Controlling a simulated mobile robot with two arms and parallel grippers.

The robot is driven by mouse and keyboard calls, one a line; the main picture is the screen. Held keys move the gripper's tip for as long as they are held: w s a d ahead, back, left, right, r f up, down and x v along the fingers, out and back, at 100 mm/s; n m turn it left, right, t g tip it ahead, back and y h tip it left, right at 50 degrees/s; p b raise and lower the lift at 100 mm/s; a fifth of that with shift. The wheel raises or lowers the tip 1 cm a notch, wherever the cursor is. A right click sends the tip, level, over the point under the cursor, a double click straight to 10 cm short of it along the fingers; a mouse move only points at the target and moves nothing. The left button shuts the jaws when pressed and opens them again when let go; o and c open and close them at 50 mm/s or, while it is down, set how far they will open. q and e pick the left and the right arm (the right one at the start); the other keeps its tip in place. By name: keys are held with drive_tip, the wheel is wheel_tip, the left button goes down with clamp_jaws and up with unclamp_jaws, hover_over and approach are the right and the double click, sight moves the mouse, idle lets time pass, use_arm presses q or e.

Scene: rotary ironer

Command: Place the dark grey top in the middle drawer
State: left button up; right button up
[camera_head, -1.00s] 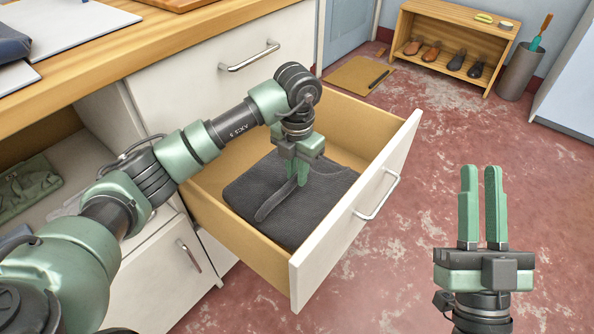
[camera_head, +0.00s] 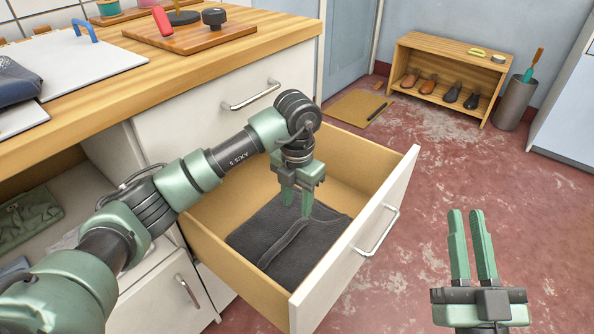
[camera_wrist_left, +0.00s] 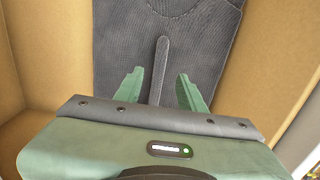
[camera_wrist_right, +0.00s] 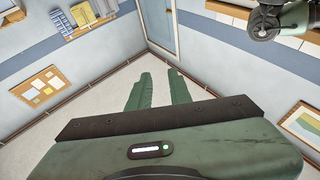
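The dark grey top (camera_head: 290,240) lies folded flat in the pulled-out middle drawer (camera_head: 245,282), with a narrow strip like a sleeve across it. My left gripper (camera_head: 297,208) points down into the drawer just above the top. In the left wrist view, its fingers (camera_wrist_left: 160,92) are apart, and the strip of the top (camera_wrist_left: 160,65) lies between them without being pinched. My right gripper (camera_head: 470,215) is raised over the floor right of the drawer. Its fingers are somewhat apart and empty, also in the right wrist view (camera_wrist_right: 160,75).
A closed drawer (camera_head: 225,95) is above the open one, with a closed front (camera_head: 165,290) lower down. The wooden counter (camera_head: 160,78) holds a white board and dark blue cloth. A shoe rack (camera_head: 450,60) and a bin (camera_head: 515,103) stand far back. The red floor at right is clear.

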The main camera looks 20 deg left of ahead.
use_arm(q)
wheel_tip(320, 180, up, 10)
drive_tip(key=p, duration=0.2)
drive_tip(key=shift+r+p, duration=0.2)
drive_tip(key=shift+p, duration=0.1)
use_arm(e)
wheel_tip(320, 180, down, 14)
drive_tip(key=d+g+h, duration=0.2)
drive_tip(key=g+h, duration=0.1)
drive_tip(key=g, duration=0.5)
drive_tip(key=shift+r, duration=0.25)
drive_tip(key=shift+s, duration=0.1)
